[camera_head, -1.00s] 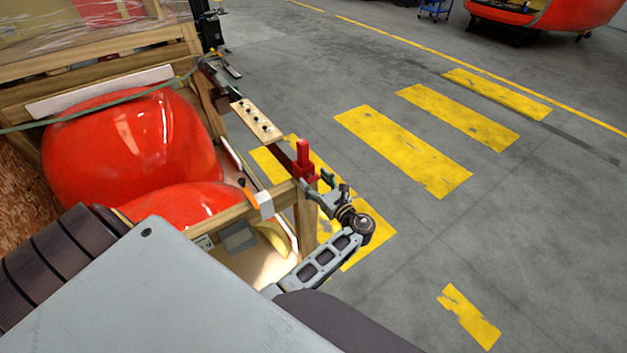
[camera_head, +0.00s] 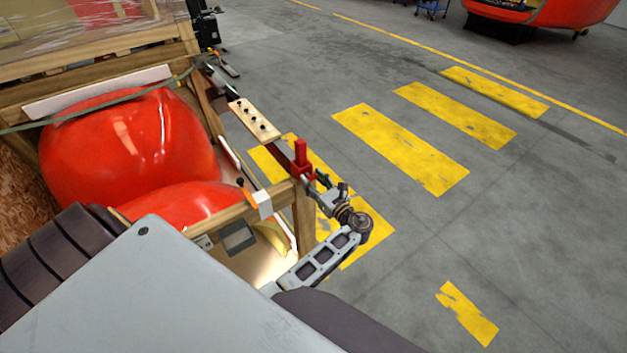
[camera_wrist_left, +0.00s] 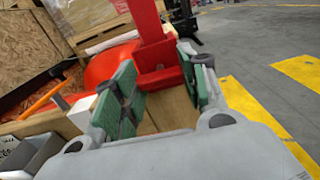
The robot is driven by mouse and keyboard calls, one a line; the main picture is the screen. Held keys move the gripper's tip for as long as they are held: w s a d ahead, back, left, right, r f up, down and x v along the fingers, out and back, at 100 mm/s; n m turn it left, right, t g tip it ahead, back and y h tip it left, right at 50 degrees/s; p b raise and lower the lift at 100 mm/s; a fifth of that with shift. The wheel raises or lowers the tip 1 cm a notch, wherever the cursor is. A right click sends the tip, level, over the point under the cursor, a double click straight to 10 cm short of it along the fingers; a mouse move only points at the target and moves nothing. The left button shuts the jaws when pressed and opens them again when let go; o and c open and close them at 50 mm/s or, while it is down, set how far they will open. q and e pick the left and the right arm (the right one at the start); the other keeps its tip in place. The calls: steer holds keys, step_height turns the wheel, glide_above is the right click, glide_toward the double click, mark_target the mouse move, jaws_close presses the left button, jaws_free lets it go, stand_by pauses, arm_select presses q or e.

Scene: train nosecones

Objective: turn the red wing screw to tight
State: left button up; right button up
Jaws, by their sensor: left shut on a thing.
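The red wing screw (camera_head: 301,158) stands at the corner post of the wooden crate frame, with an upright red bar above a blocky red base. My left gripper (camera_head: 314,181) reaches it from the lower right. In the left wrist view the red wing screw (camera_wrist_left: 157,55) is between the green-padded fingers of my left gripper (camera_wrist_left: 160,82), which is shut on its lower part. The screw's thread is hidden, and I cannot tell how tight it is. My right gripper is out of view.
The wooden crate frame (camera_head: 232,212) holds large glossy red nosecones (camera_head: 130,150). A light plate with several black knobs (camera_head: 254,120) is beyond the screw. An orange-handled tool (camera_head: 247,191) and a grey bin (camera_head: 238,236) are near the frame. The floor to the right is clear, with yellow stripes (camera_head: 400,148).

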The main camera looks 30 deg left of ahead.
arm_select(q)
steer(key=shift+r+m+p, duration=0.15)
steer(key=shift+m+p, duration=1.05)
steer(key=shift+p, duration=0.55)
steer(key=shift+m+p, duration=0.8)
steer(key=shift+m, duration=1.1)
steer(key=m, duration=0.3)
steer(key=shift+m, duration=0.4)
steer(key=m, duration=0.3)
steer(key=shift+m, duration=2.3)
